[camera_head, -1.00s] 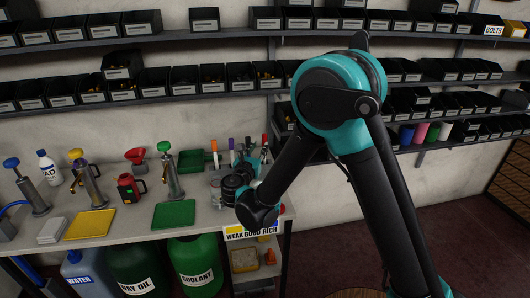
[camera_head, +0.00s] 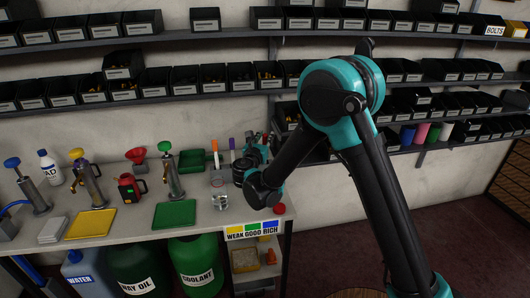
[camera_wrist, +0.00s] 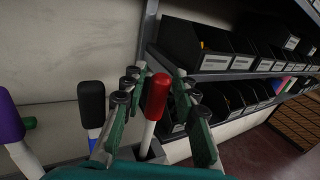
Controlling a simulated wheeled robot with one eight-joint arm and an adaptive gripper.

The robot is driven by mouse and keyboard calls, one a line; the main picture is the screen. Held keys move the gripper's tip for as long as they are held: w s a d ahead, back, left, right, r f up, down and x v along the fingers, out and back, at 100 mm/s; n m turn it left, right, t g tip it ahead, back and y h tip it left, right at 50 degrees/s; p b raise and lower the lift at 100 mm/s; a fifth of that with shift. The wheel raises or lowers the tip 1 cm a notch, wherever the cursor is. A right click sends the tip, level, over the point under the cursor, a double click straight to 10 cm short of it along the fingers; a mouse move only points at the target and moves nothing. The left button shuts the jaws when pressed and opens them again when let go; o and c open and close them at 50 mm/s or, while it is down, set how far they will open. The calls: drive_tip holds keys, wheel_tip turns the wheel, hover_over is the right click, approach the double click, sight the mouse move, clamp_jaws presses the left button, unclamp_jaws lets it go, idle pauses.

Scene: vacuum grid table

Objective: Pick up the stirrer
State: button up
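No thing in these frames can be told as the stirrer for certain. In the wrist view, a white stick with a red cap (camera_wrist: 157,97) stands upright between the two fingers of my gripper (camera_wrist: 155,86). The fingers are spread, with a gap showing on each side of the stick. Its lower end is partly hidden by my gripper. A black-capped marker (camera_wrist: 92,103) and a purple-capped marker (camera_wrist: 10,115) stand to the left.
An orange marker (camera_head: 215,154) and hand pumps (camera_head: 169,175) are farther left. Shelves of black bins (camera_wrist: 209,53) rise close at the right in the wrist view.

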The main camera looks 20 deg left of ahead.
clamp_jaws()
